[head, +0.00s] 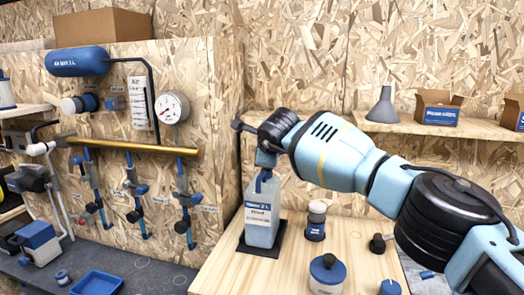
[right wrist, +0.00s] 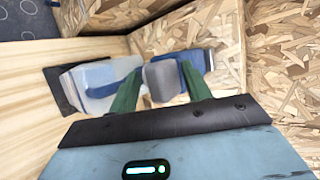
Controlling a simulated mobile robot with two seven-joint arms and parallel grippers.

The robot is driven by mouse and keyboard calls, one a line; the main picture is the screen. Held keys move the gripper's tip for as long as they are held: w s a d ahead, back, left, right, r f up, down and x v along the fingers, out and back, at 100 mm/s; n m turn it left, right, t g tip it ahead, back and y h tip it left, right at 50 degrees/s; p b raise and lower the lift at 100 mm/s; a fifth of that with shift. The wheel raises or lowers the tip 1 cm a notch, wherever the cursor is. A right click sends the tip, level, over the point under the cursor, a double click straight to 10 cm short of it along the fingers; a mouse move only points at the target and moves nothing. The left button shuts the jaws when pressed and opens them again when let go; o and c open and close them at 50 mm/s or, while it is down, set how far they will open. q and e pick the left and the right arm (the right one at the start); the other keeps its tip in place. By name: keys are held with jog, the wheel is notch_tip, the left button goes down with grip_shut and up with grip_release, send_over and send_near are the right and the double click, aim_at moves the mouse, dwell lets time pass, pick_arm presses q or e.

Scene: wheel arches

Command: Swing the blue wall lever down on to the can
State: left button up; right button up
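The can (head: 262,212) is a pale, translucent blue container with a white label, upright on a black mat (head: 258,250) on the right bench. In the right wrist view the can (right wrist: 95,85) lies left of the fingers. My right gripper (right wrist: 162,75) has its two green fingers on either side of the grey end of the blue wall lever (right wrist: 162,82), apparently clamped on it. A blue part shows behind the right finger. In the head view my right gripper (head: 266,152) is just above the can, and the hand hides most of the lever. My left gripper is not in view.
A white-topped jar (head: 316,222) and a blue-lidded tub (head: 327,272) stand right of the can. A chipboard wall is close behind the hand. A pipe panel with gauge (head: 172,108) is at left. A shelf (head: 440,127) with small boxes runs behind the arm.

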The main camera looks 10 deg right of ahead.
jog(key=shift+s+d+f, duration=0.1)
jog(key=shift+f, duration=0.25)
jog(key=shift+s+r, duration=0.1)
jog(key=shift+r, duration=0.1)
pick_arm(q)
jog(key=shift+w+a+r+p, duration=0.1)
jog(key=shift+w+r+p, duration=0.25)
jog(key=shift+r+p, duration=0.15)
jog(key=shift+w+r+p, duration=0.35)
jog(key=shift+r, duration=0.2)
pick_arm(e)
jog(key=v, duration=0.7)
jog(key=shift+s+r, duration=0.2)
jog(key=shift+r, duration=0.2)
